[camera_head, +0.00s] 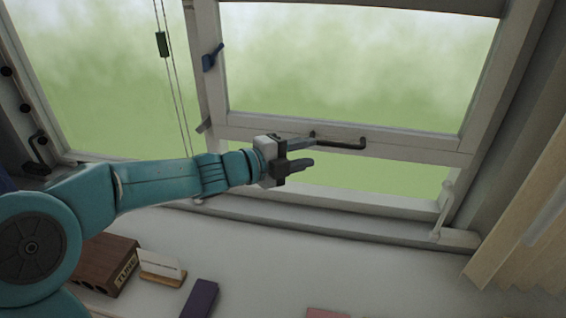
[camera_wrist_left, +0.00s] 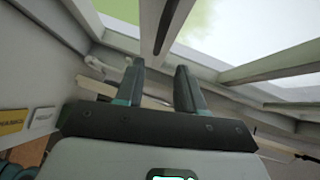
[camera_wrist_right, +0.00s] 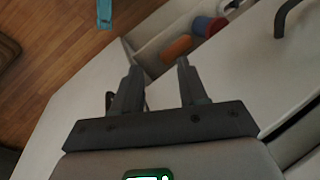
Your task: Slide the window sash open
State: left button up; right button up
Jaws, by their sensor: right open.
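The white-framed window sash (camera_head: 400,150) fills the upper right of the head view. Its bottom rail stands above the sill, with a green gap beneath. A dark bar handle (camera_head: 345,144) is on this rail. My left gripper (camera_head: 312,151) is at the rail, its fingers pointing right beside the handle's left end; contact cannot be told. In the left wrist view its fingers (camera_wrist_left: 158,68) are apart, with a dark bar (camera_wrist_left: 163,25) beyond the tips and nothing clearly between them. My right gripper (camera_wrist_right: 159,67) is open and empty, seen only in the right wrist view.
A blue latch (camera_head: 210,57) is on the left frame post. A brown block (camera_head: 105,263), a card in a stand (camera_head: 160,266) and a dark purple box (camera_head: 200,298) are on the white surface below. A pale curtain (camera_head: 520,240) hangs at right. An orange object (camera_wrist_right: 176,48) lies near my right gripper.

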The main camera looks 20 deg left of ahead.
pick_arm(q)
jog(key=v, duration=0.5)
jog(key=shift+s+a, duration=0.1)
jog(key=shift+s, duration=0.1)
dwell(0.3)
